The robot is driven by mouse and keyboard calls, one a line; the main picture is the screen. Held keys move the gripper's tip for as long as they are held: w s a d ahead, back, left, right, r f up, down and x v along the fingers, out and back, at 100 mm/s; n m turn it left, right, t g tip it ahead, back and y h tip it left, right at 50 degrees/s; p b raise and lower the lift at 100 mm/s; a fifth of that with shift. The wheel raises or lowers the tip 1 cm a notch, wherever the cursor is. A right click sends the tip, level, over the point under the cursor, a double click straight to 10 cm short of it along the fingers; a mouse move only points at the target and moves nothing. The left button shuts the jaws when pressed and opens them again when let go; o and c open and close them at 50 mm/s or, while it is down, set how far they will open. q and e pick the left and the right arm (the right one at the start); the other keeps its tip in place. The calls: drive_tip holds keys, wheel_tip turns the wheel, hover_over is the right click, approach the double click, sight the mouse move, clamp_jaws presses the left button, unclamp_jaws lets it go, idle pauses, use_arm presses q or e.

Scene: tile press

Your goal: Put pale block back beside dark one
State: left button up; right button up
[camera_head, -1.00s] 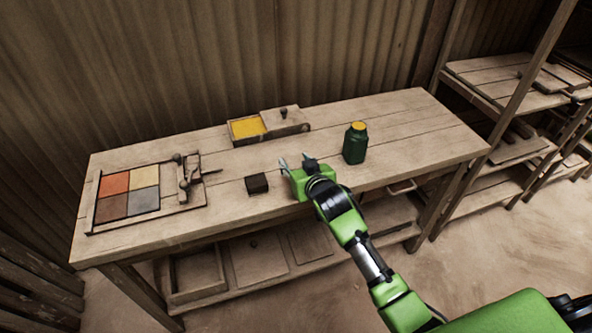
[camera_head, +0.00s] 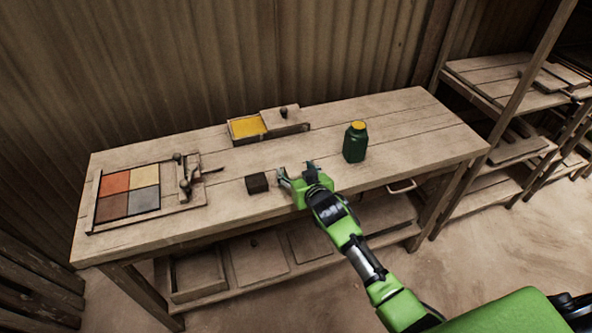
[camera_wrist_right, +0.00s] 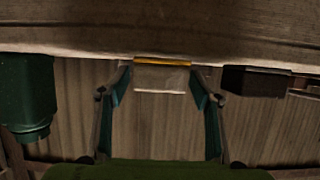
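The dark block (camera_head: 257,183) sits on the bench left of my right gripper (camera_head: 297,169). It also shows in the right wrist view (camera_wrist_right: 256,81), which looks upside down. The pale block (camera_wrist_right: 162,78) is between my right fingertips (camera_wrist_right: 161,70), close against both. It has a yellow band along its bench-side edge. My right gripper looks shut on it. Whether the block touches the bench is unclear. In the head view the pale block is hard to make out among fingers and wood. My left gripper is not in view.
A green jar (camera_head: 355,143) with a yellow top stands to the right. A yellow-filled tray (camera_head: 233,137) sits at the back. A framed board (camera_head: 93,203) with coloured tiles (camera_head: 145,199) and a lever (camera_head: 186,175) lies at the left. The bench front is mostly clear.

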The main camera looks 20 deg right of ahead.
drive_tip(key=shift+r, duration=0.25)
drive_tip(key=shift+s, duration=0.25)
drive_tip(key=v, duration=1.2)
drive_tip(key=s+f+g, duration=0.2)
drive_tip(key=s+f, duration=0.3)
drive_tip(key=f, duration=0.6)
drive_tip(key=s+d+f+n+g, duration=0.15)
drive_tip(key=s+f, duration=0.35)
drive_tip(key=f, duration=0.6)
drive_tip(key=s+f+g, duration=0.3)
drive_tip(key=s+f, duration=0.2)
drive_tip(key=f, duration=0.6)
drive_tip(key=s+f+g, duration=0.2)
drive_tip(key=s+f, duration=0.4)
drive_tip(key=s, duration=0.5)
drive_tip(key=s+d+f+g, duration=0.1)
drive_tip(key=s+f+g, duration=0.1)
drive_tip(key=s+f, duration=0.4)
drive_tip(key=s+f+g, duration=0.2)
drive_tip(key=s+f, duration=0.4)
drive_tip(key=s, duration=1)
drive_tip(key=shift+s+d, duration=0.35)
drive_tip(key=shift+d, duration=0.05)
